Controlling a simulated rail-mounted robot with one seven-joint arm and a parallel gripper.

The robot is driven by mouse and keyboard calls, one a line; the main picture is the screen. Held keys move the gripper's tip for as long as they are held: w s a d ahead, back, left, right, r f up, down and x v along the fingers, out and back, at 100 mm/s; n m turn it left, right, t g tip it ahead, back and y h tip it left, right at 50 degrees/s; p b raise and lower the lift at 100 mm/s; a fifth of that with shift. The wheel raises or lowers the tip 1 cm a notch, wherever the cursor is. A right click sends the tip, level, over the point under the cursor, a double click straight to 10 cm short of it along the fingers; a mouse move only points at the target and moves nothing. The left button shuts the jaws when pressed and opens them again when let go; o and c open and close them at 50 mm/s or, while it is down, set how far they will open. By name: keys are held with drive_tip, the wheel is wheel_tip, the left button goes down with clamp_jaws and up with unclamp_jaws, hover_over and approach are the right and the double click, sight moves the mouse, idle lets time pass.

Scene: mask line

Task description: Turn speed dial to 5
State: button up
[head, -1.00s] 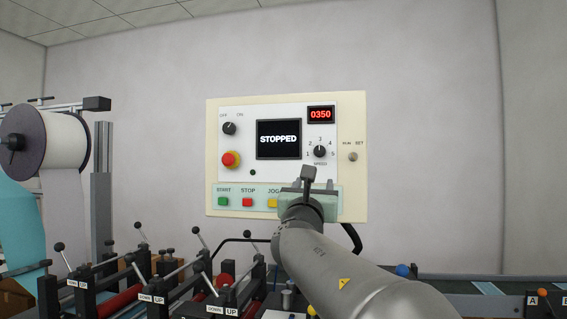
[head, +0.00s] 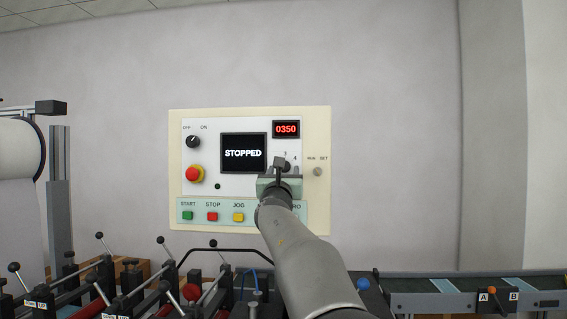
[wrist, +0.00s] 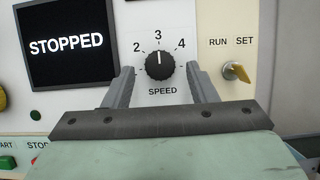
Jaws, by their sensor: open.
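The black speed dial (wrist: 160,65) is in the middle of the wrist view, above the word SPEED. Its white mark points straight up at 3. The 2, 3 and 4 show; the 1 and 5 are hidden by my fingers. My gripper (wrist: 159,70) is open, with one finger to the left and one to the right of the dial. Gaps show on both sides, so the fingers do not visibly touch it. In the head view my gripper (head: 280,166) covers most of the dial.
The screen (head: 244,153) reads STOPPED and the red display (head: 286,129) reads 0350. A RUN/SET key switch (wrist: 236,72) is right of the dial. A red emergency button (head: 193,174) and START, STOP and JOG buttons (head: 212,216) are on the panel.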

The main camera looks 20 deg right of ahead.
drive_tip(key=shift+w+d+r, duration=0.25)
drive_tip(key=shift+w+d, duration=0.05)
drive_tip(key=shift+w, duration=0.2)
drive_tip(key=c, duration=1)
